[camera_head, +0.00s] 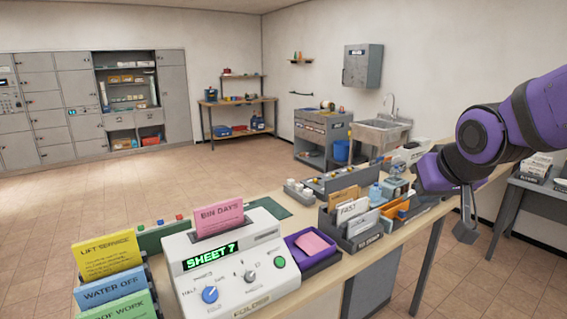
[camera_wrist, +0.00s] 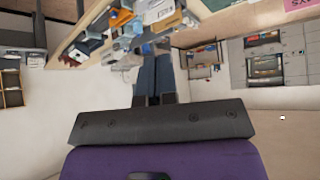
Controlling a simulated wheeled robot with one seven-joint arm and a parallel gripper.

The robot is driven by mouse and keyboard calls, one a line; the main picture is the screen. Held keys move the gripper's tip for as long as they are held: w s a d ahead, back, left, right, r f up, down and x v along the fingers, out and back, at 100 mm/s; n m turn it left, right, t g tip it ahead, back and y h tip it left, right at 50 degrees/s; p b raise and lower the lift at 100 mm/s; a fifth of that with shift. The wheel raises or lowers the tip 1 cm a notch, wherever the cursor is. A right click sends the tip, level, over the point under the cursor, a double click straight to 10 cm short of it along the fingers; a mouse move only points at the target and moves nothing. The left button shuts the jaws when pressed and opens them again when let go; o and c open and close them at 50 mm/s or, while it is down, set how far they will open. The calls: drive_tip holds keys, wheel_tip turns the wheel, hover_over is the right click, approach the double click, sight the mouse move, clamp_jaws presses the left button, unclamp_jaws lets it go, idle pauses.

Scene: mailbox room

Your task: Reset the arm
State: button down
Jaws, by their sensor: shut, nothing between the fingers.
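My purple arm reaches in from the right in the head view, and my gripper (camera_head: 466,222) hangs down beside the right edge of the long table. In the wrist view my gripper (camera_wrist: 154,97) shows dark fingers close together, with nothing held between them. The fingers are apart from the table and the things on it.
The table (camera_head: 262,185) bears a white machine (camera_head: 232,262) reading "SHEET 7", coloured card holders (camera_head: 108,253), a purple tray (camera_head: 296,241) and file boxes (camera_head: 347,232). A sink (camera_head: 383,131) and grey lockers (camera_head: 76,95) stand behind. The floor (camera_head: 150,180) at left is clear.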

drive_tip(key=s+d+r+g, duration=0.1)
drive_tip(key=s+d, duration=0.1)
drive_tip(key=s, duration=0.6)
drive_tip(key=s+d+r+g, duration=0.1)
drive_tip(key=s+d+r, duration=0.1)
drive_tip(key=s, duration=0.7)
drive_tip(key=shift+d+m+g, duration=0.2)
drive_tip(key=shift+m+g, duration=0.1)
drive_tip(key=shift+g, duration=0.1)
drive_tip(key=shift+r, duration=0.1)
idle(2.5)
